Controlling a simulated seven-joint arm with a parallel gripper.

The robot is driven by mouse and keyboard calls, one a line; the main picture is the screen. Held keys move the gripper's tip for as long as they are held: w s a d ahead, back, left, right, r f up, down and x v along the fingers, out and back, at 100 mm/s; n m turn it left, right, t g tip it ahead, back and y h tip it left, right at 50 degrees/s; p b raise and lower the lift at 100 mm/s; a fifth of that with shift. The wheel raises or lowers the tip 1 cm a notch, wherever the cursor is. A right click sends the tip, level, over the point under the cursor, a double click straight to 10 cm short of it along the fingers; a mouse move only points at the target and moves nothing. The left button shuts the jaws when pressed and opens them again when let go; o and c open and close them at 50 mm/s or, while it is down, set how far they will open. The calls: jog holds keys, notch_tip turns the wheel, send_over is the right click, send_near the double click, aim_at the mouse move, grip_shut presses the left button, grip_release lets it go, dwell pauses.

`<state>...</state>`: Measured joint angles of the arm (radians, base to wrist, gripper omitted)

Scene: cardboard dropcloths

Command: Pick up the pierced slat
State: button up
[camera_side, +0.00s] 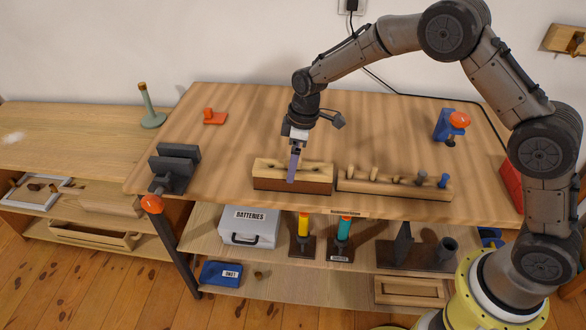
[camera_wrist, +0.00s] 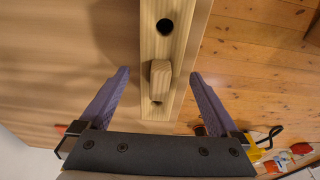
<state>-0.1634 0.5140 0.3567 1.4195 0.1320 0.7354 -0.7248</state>
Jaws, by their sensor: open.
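The pierced slat (camera_side: 266,170) is a pale wooden strip with dark round holes, lying along a darker wooden block (camera_side: 308,187) near the table's front edge. In the wrist view the slat (camera_wrist: 168,52) runs up the picture, with one open hole clear and another partly hidden below. A short wooden peg (camera_wrist: 160,76) stands up from it between my fingers. My gripper (camera_side: 292,178) has violet fingers and points down at the middle of the slat. In the wrist view my gripper (camera_wrist: 160,74) is open, one finger on each side of the slat, with gaps showing.
A rack with several pegs (camera_side: 395,187) stands close to the right of the slat. A grey vise (camera_side: 174,168) is at the left edge. A red-orange piece (camera_side: 214,117) and a blue-orange clamp (camera_side: 451,124) lie farther back. The table's middle is clear.

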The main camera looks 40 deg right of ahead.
jog(key=shift+w+f, duration=0.1)
jog(key=shift+f, duration=0.3)
jog(key=c, duration=1.5)
grip_shut()
jog(key=shift+r, duration=0.15)
